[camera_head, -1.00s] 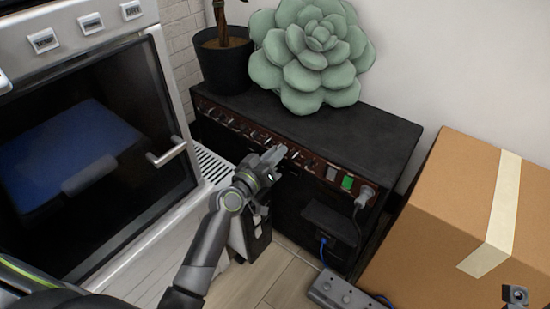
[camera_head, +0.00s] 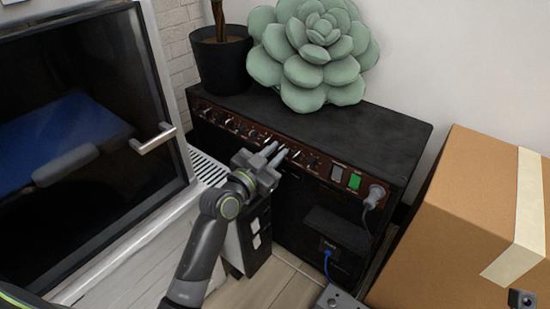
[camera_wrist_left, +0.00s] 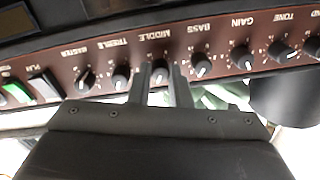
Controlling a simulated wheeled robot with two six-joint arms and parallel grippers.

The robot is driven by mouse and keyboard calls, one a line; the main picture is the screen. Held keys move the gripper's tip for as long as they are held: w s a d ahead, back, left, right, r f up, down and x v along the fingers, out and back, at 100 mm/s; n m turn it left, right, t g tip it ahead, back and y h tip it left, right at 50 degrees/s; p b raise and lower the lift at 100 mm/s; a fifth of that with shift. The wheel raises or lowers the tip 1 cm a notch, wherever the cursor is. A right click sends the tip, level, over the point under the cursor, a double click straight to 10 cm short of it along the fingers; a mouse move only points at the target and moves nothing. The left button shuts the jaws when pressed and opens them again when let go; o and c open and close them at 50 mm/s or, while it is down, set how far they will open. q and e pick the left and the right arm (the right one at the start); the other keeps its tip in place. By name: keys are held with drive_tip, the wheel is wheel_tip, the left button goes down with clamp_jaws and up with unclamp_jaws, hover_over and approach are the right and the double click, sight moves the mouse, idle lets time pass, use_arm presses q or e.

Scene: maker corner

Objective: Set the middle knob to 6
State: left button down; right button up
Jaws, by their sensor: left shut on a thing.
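The middle knob (camera_wrist_left: 159,75) is a small black knob with a white mark, under the upside-down MIDDLE label in the left wrist view. It sits in the dark red control panel (camera_head: 327,169) of a black amplifier. My left gripper (camera_wrist_left: 160,70) has one finger on each side of this knob and is shut on it. In the head view my left gripper (camera_head: 279,153) reaches the panel's front and hides the knob there. The exact number under the mark cannot be read. My right gripper is not in view.
The treble knob (camera_wrist_left: 121,78) and bass knob (camera_wrist_left: 202,65) flank the gripper closely. A green lit switch (camera_head: 354,181) and a plug (camera_head: 376,195) are farther right. A cardboard box (camera_head: 455,225) stands right of the amplifier, an oven door (camera_head: 75,150) left. A succulent (camera_head: 313,55) stands on top.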

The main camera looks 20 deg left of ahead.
use_arm(q)
drive_tip(key=shift+m, duration=0.3)
drive_tip(key=c, duration=1.3)
unclamp_jaws()
drive_tip(key=shift+c, duration=0.2)
drive_tip(key=p+v, duration=0.1)
drive_tip(key=v, duration=1.6)
drive_tip(key=shift+s, duration=0.2)
